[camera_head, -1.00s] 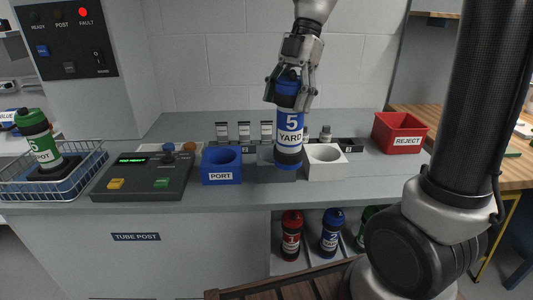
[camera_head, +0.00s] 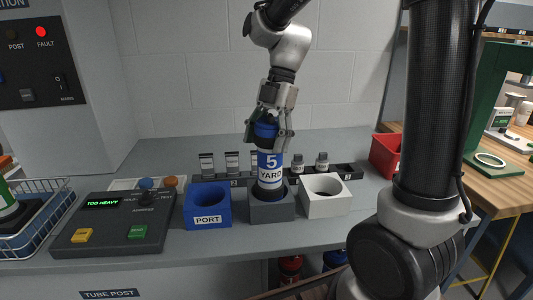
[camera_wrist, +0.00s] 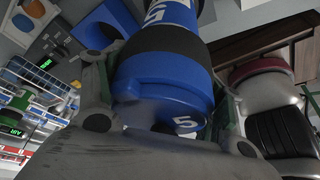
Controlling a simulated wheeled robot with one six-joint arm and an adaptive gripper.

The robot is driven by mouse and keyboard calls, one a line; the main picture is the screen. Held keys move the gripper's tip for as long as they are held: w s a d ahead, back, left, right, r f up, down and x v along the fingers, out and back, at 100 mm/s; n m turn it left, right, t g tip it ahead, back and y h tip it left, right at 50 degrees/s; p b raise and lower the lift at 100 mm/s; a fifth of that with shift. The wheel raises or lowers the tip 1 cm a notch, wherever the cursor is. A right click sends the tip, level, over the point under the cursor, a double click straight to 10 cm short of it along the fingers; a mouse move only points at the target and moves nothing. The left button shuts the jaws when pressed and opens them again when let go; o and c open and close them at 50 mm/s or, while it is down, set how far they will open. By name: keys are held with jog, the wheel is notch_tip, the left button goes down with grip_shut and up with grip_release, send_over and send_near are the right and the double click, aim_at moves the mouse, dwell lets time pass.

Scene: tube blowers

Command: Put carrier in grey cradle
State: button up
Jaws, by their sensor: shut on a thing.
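The blue carrier (camera_head: 270,172), marked 5 and YARD on a white band, stands upright with its lower end inside the grey cradle (camera_head: 271,209). Its bottom is hidden by the cradle walls. My gripper (camera_head: 268,130) is above it and shut on its blue top cap. In the wrist view the carrier (camera_wrist: 160,75) fills the middle, with a finger of my gripper (camera_wrist: 165,125) on each side of the cap.
The blue PORT cradle (camera_head: 208,205) stands left of the grey one and a white cradle (camera_head: 324,196) right. A rack of small bottles (camera_head: 255,165) is behind. A control box (camera_head: 112,222) reads TOO HEAVY. A red bin (camera_head: 385,156) is at right.

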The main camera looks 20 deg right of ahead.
aim_at(267, 151)
jog(key=shift+f, duration=1.75)
jog(key=o, duration=1.5)
jog(key=shift+o, duration=0.2)
jog(key=v, duration=1.2)
jog(key=shift+s, duration=0.15)
jog(key=s+d+f+m+t+h, duration=0.1)
jog(key=s+d+m+t+h, duration=0.1)
jog(key=s+d+m, duration=0.4)
jog(key=s+d+f+m+t+h, duration=0.1)
jog(key=s+d+m+t, duration=0.4)
jog(key=s+m, duration=0.6)
jog(key=d+f+m, duration=0.1)
jog(key=m, duration=0.6)
jog(key=shift+s+f+m+h, duration=0.25)
jog(key=shift+s+m+h, duration=0.15)
